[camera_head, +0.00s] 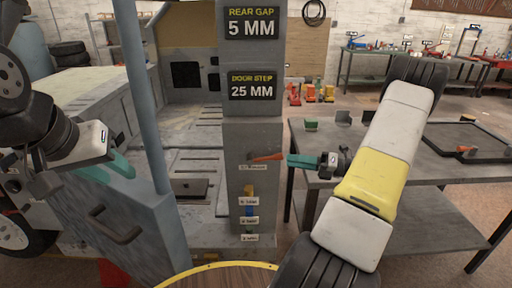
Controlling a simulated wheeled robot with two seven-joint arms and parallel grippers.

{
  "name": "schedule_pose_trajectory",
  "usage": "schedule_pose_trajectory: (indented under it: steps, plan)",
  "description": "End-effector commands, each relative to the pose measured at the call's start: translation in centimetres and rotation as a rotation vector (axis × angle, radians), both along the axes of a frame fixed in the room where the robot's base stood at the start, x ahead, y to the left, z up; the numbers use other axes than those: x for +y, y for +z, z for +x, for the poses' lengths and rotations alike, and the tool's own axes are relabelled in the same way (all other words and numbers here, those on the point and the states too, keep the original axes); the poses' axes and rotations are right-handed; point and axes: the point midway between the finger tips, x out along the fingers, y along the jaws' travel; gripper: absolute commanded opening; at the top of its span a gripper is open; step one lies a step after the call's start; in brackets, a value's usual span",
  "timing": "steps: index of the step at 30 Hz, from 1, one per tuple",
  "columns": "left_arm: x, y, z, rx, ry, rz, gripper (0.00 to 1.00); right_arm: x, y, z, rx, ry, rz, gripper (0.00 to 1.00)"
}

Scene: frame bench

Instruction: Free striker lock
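A grey pillar (252,135) stands in the middle of the view. An orange-red lever (266,157) sticks out of its face, tilted slightly up to the right, above a small white label (253,167) too small to read surely. My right gripper (290,160) is at the lever's right end, its teal fingertips touching or almost touching it; whether they grip it is unclear. My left gripper (122,166) is at the far left, its teal fingers by the top of a blue-grey door (140,225). Its opening is hard to judge, and I see nothing held in it.
Small coloured tabs (249,210) with labels sit lower on the pillar. Signs reading rear gap 5 MM (251,23) and door step 25 MM (252,86) hang above. A blue post (145,100) rises between my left gripper and the pillar. A grey table (420,215) stands at right.

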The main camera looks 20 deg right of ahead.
Motion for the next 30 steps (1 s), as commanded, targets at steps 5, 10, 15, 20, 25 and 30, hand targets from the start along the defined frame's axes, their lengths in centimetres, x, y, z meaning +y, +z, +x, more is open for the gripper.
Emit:
schedule_pose_trajectory:
  steps: [5,10,15,20,25,30]
  plan:
    - [0.0,0.0,0.0,-0.001,0.000,0.000,0.36,1.6,0.0,0.8,0.001,0.002,0.004,0.31]
    - [0.0,0.0,0.0,0.000,0.000,0.000,0.36,4.1,0.0,2.2,0.002,0.003,0.003,0.31]
    - [0.0,0.0,0.0,0.000,0.000,0.000,0.36,6.0,0.0,3.3,0.001,0.001,0.001,0.31]
    - [0.0,0.0,0.0,0.000,0.000,0.000,0.36,6.7,0.0,3.7,0.000,0.001,0.001,0.31]
    - [0.0,0.0,0.0,0.000,0.000,0.000,0.36,6.8,0.0,3.8,0.001,0.000,0.000,0.31]
    - [0.0,0.0,0.0,0.000,0.000,0.000,0.36,6.8,0.0,3.7,0.001,0.000,0.000,0.11]
